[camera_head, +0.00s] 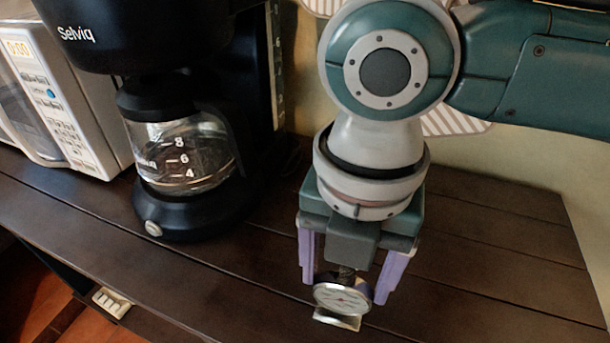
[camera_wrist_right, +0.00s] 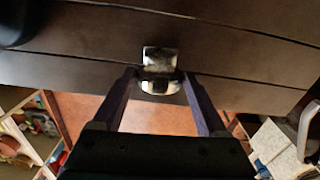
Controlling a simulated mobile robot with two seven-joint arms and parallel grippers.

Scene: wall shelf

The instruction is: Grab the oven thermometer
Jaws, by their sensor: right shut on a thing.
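The oven thermometer (camera_head: 342,299) has a round dial with a silver rim and a small metal foot. It is at the front of the dark wooden shelf in the head view. My right gripper (camera_head: 338,292) points down over it, with its purple fingers on either side, and is shut on it. In the right wrist view the thermometer (camera_wrist_right: 159,82) sits between the tips of the two fingers (camera_wrist_right: 160,88). Whether its foot touches the shelf is hard to tell. My left gripper is not in view.
A black coffee maker (camera_head: 192,222) with a glass carafe (camera_head: 185,155) stands left of my right gripper. A white microwave (camera_head: 75,120) is at the far left. The shelf (camera_head: 490,250) is clear to the right. Its front edge is close to the thermometer.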

